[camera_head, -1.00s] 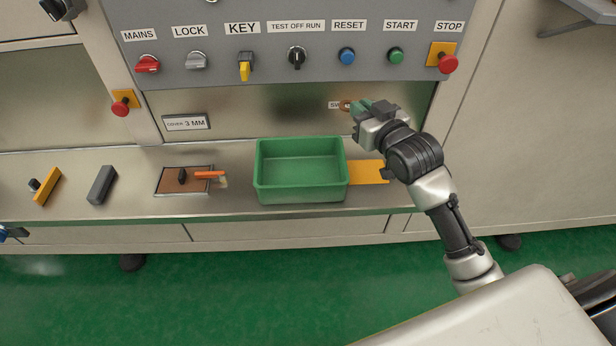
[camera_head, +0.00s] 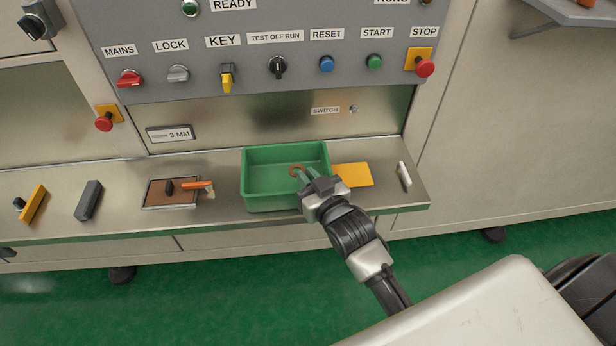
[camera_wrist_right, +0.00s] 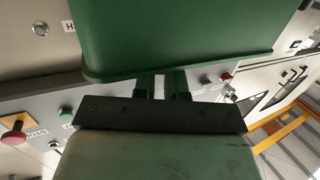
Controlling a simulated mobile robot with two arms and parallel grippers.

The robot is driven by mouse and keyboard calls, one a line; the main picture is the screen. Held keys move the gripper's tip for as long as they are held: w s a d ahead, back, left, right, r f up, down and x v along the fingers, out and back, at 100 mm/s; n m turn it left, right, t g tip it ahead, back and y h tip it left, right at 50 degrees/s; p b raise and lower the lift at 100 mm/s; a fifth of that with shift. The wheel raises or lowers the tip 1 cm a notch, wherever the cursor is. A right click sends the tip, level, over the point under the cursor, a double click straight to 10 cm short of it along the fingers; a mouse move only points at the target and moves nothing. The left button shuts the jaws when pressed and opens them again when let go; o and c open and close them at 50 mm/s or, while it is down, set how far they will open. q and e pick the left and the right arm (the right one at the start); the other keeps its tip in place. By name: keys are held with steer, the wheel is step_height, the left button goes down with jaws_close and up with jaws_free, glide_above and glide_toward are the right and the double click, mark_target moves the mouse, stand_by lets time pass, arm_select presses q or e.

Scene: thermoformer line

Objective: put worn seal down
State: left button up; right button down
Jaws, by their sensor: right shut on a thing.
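The worn seal (camera_head: 296,169) is a small reddish-brown ring at the tips of my right gripper (camera_head: 305,175). My right gripper is shut on it, over the right part of the green bin (camera_head: 270,202). Whether the seal touches the bin is not clear. In the right wrist view the green bin (camera_wrist_right: 180,35) fills the upper middle, close beyond my right gripper's fingers (camera_wrist_right: 160,84). The seal cannot be made out in that view. My left gripper is not clearly seen.
An orange-yellow sheet (camera_head: 354,175) lies right of the bin, with a white-handled tool (camera_head: 404,175) beyond it. A brown board (camera_head: 168,192) with an orange-handled tool (camera_head: 197,185) lies to the left. The control panel (camera_head: 270,25) rises behind the ledge.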

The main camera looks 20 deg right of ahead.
steer(key=shift+f, duration=0.1)
steer(key=shift+s+f, duration=0.15)
steer(key=shift+f, duration=0.5)
steer(key=c, duration=1.2)
jaws_free()
steer(key=shift+s+f, duration=0.15)
steer(key=shift+r, duration=0.35)
steer(key=shift+s+r, duration=0.1)
steer(key=shift+r, duration=0.15)
steer(key=shift+s+d+r+b, duration=0.2)
steer(key=shift+s+r+b, duration=0.1)
steer(key=shift+s, duration=1.55)
steer(key=shift+s+d+r+b, duration=0.25)
steer(key=shift+s, duration=1.6)
steer(key=shift+s+d+r+b, duration=0.2)
steer(key=shift+s+r+b, duration=0.1)
steer(key=shift+s, duration=1.55)
